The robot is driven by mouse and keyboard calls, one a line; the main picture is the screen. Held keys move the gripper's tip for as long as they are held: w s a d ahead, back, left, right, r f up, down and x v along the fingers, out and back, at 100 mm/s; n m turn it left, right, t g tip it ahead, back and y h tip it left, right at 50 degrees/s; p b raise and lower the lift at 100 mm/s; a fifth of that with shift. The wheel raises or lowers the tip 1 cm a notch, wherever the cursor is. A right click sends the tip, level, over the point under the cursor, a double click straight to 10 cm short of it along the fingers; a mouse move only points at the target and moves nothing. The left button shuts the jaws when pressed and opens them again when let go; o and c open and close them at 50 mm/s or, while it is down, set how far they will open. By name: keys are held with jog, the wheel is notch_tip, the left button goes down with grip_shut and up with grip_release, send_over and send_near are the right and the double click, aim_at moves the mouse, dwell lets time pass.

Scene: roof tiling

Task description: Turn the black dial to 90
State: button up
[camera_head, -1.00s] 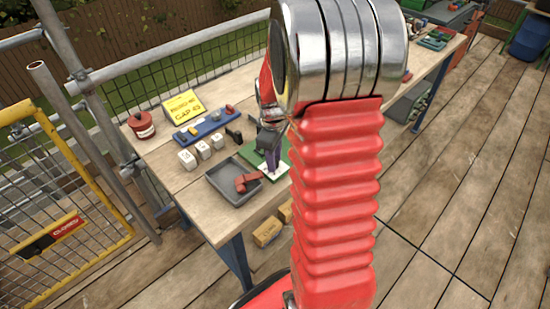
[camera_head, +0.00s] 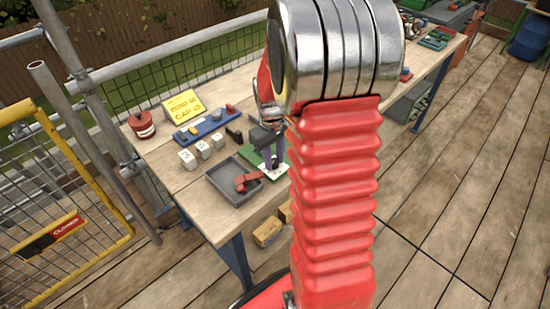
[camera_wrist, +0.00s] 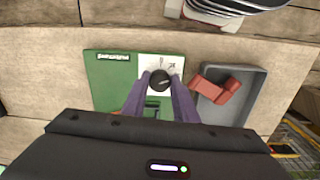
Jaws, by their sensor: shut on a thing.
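The black dial (camera_wrist: 159,81) sits on a white scale plate (camera_wrist: 171,62) on a green board (camera_wrist: 104,78). The marks on the plate are too small to read surely. My gripper (camera_wrist: 160,86) is over the dial from above, with its two purple fingers on either side of it, shut on it. In the head view my gripper (camera_head: 272,158) stands down on the green board, and the dial is mostly hidden there by the fingers. The dial's exact angle is hard to tell.
A grey tray (camera_head: 226,191) with a red-brown piece (camera_head: 248,182) lies close beside the board. White blocks (camera_head: 203,149), a blue rack (camera_head: 208,126), a yellow sign (camera_head: 184,105) and a red tin (camera_head: 142,125) stand further left on the bench.

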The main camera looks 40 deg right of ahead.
jog(key=m, duration=0.5)
jog(key=shift+w+m, duration=0.15)
jog(key=shift+m, duration=2.45)
jog(key=o, duration=1.1)
jog(key=shift+a, duration=0.1)
jog(key=shift+c, duration=0.2)
notch_tip(320, 180, up, 14)
jog(key=shift+w+a+f, duration=0.15)
jog(key=shift+w+a, duration=0.05)
